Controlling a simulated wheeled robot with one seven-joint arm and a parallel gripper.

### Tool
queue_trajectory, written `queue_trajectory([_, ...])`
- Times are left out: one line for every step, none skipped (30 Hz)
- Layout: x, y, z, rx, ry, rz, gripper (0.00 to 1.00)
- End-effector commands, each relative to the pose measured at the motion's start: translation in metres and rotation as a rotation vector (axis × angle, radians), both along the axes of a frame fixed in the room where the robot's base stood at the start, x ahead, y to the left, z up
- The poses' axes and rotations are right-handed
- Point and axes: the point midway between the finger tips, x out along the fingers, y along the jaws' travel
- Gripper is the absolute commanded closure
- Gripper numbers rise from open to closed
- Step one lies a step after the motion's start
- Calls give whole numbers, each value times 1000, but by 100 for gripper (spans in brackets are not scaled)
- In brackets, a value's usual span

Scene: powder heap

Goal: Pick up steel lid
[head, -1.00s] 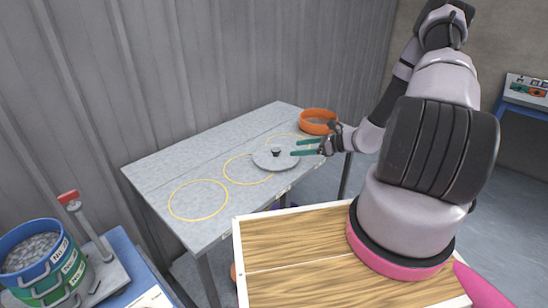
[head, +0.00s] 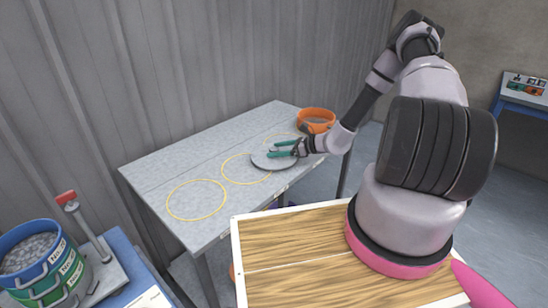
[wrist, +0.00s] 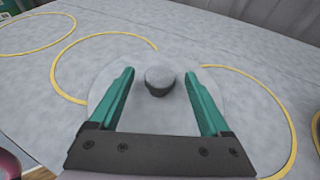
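The steel lid (head: 264,163) is a round grey disc lying flat on the grey table, between two yellow circles. In the wrist view the lid (wrist: 158,115) shows its dark round knob (wrist: 159,80) in the middle. My gripper (head: 270,149) is over the lid, and its green fingers hide the knob in the head view. In the wrist view my gripper (wrist: 160,88) is open, with one finger on each side of the knob. Gaps show between the knob and both fingers.
An orange ring-shaped container (head: 316,120) stands at the table's far right end. Yellow circles (head: 197,200) mark the tabletop (head: 150,180), whose left part is clear. A ribbed wall (head: 180,70) runs behind it. Stacked sieves (head: 45,262) stand at the lower left.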

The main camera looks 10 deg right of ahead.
Motion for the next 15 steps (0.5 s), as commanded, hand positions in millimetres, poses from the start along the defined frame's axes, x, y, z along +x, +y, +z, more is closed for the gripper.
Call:
queue_trajectory([0,0,0,0,0,0,38])
queue_trajectory([0,0,0,0,0,0,49])
queue_trajectory([0,0,0,0,0,0,65])
queue_trajectory([0,0,0,0,0,0,76])
queue_trajectory([0,0,0,0,0,0,88])
queue_trajectory([0,0,0,0,0,0,100])
queue_trajectory([0,0,0,0,0,0,100])
queue_trajectory([0,0,0,0,0,0,100])
queue_trajectory([0,0,0,1,-1,0,100])
queue_trajectory([0,0,0,1,-1,0,100])
queue_trajectory([0,0,0,1,-1,0,100])
queue_trajectory([0,0,0,1,-1,0,100])
queue_trajectory([0,0,0,1,-1,0,100])
queue_trajectory([0,0,1,1,-1,0,100])
queue_trajectory([0,0,1,1,-1,0,100])
